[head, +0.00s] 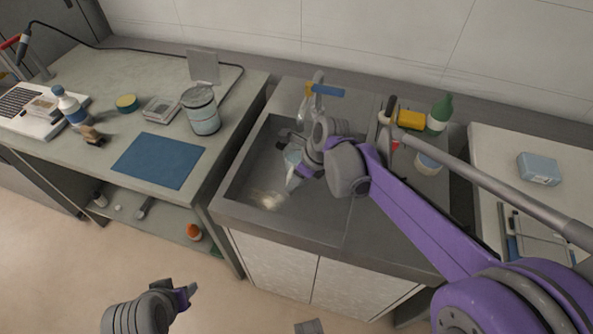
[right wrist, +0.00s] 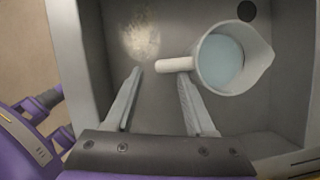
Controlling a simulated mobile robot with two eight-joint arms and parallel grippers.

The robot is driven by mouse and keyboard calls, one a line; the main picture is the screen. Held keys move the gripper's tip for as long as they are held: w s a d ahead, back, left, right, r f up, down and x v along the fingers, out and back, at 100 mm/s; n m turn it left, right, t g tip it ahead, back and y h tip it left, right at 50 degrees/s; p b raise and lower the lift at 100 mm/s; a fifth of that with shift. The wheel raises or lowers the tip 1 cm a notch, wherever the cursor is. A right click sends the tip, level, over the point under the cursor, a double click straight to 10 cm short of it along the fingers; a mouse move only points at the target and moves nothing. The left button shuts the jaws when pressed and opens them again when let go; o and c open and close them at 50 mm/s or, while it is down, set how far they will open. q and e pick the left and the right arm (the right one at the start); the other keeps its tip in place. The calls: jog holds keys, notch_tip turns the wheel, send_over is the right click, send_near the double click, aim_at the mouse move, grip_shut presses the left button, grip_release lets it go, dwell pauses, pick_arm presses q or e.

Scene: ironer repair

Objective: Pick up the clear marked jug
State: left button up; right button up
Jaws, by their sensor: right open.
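The jug (right wrist: 232,62) stands in the sink basin in the right wrist view, pale-walled, with a spout at right, bluish liquid or a bluish bottom inside and a handle (right wrist: 176,64) pointing left. Markings on it cannot be made out.
Sink walls (head: 240,180) surround the right gripper; a faucet (head: 317,90) rises behind. The left bench holds a lidded container (head: 203,118) and blue mat (head: 158,160).

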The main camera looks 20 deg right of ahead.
aim_at(291, 192)
jog(key=x, duration=0.4)
jog(key=shift+a+f, duration=0.1)
jog(key=shift+f, duration=0.3)
grip_shut()
dwell(1.0)
